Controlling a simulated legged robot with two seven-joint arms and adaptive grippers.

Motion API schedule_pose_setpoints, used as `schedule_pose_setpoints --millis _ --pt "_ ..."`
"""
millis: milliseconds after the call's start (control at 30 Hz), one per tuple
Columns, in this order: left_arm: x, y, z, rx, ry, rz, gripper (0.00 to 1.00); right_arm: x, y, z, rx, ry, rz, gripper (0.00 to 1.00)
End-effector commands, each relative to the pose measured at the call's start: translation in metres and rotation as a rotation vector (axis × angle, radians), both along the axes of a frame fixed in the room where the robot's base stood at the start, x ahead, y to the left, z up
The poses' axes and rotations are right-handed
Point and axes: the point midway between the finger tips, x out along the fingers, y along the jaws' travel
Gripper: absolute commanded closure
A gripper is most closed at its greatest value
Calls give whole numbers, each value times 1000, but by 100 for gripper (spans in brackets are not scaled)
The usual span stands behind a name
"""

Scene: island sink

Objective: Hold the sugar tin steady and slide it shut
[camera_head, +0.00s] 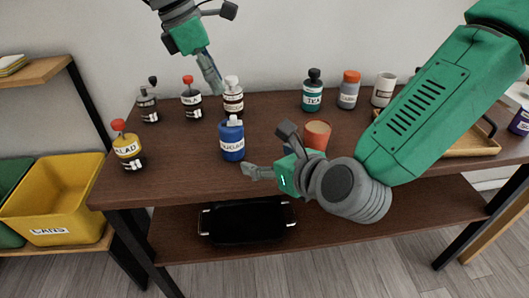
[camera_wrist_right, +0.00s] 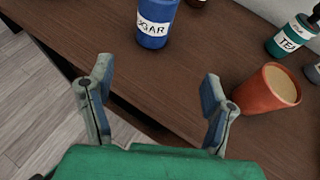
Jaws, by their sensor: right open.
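The blue sugar tin (camera_head: 232,148), with a white label and a pale top, stands upright near the front edge of the table. In the right wrist view the tin (camera_wrist_right: 155,30) is cut off by the top edge, so its lid is hidden there. My right gripper (camera_head: 251,171) is open and empty, just in front of and slightly right of the tin; its spread fingers (camera_wrist_right: 157,78) point toward the tin without touching it. My left gripper (camera_head: 213,82) hangs above and behind the tin, apart from it; its finger opening cannot be told.
The brown jar (camera_head: 232,98) stands behind the tin, below my left gripper. The orange cup (camera_head: 316,134) is beside my right gripper. The teal tea jar (camera_head: 313,95), vanilla bottle (camera_head: 192,103) and yellow salad bottle (camera_head: 128,150) stand around. The tabletop (camera_head: 185,150) left of the tin is clear.

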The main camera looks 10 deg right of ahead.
Motion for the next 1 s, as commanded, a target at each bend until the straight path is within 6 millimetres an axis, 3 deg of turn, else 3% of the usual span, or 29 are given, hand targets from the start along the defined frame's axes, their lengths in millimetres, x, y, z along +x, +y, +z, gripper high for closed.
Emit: schedule_pose_setpoints --millis 167,700,1000 --pt "0 3 0 -3 0 2 66 10 14 8 19 -45 9 27" --pt "0 0 0 0 -1 1 66 89 51 -29 17 -45 11 27" --pt "0 1 1 -1 -1 1 66 115 66 -42 17 -43 10 27"
